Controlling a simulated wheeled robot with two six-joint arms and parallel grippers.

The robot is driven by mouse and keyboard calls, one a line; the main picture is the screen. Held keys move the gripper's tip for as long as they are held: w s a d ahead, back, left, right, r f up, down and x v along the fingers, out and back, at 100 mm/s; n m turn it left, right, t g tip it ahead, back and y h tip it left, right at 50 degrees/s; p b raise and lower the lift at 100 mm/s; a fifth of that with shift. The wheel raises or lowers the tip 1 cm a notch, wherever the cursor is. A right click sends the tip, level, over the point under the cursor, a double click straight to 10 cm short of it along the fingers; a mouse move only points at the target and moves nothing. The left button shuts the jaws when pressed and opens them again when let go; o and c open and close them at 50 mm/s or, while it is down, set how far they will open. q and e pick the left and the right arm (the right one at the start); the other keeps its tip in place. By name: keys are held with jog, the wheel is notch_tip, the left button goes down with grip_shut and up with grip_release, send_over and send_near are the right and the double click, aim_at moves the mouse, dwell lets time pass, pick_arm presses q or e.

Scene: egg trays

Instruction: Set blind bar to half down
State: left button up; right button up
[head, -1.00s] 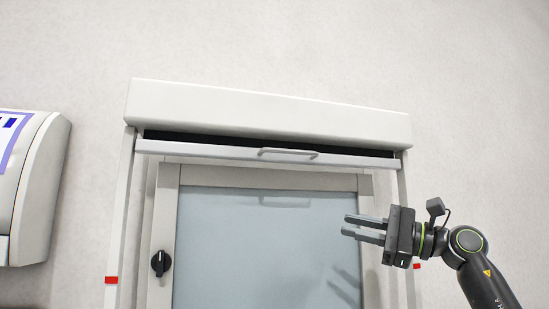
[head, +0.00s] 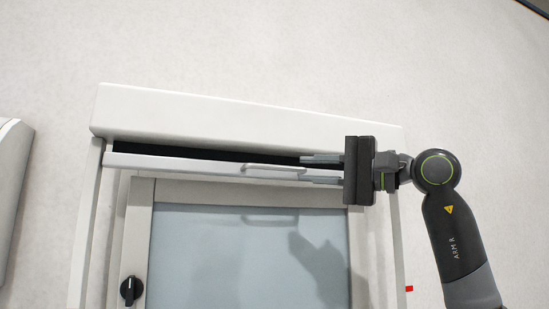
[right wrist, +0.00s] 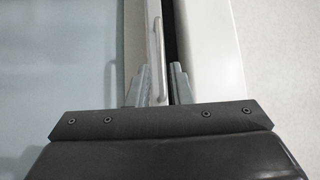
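The white blind bar (head: 190,165) runs across the top of the window, just under the white blind housing (head: 250,118). A dark gap shows between them. A handle (head: 273,171) is fixed at the bar's middle. My right gripper (head: 320,170) is open, its two fingers pointing left, one above and one below the bar near the handle's right end. In the right wrist view the bar's handle (right wrist: 157,50) shows ahead, between the open fingers (right wrist: 158,85). Contact with the handle cannot be told. My left gripper is not in view.
A glazed window panel (head: 230,255) with a black knob (head: 131,290) lies below the bar. A red mark (head: 409,289) is on the right side of the frame. A white wall unit (head: 12,185) is at the far left. The wall around is bare.

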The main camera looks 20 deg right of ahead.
aim_at(279, 168)
jog(key=p+x, duration=0.2)
jog(key=x, duration=0.5)
jog(key=shift+a+r+p, duration=0.15)
jog(key=shift+r+p, duration=0.05)
jog(key=shift+p, duration=0.2)
jog(key=shift+w+a, duration=0.25)
jog(key=shift+w, duration=0.1)
grip_shut()
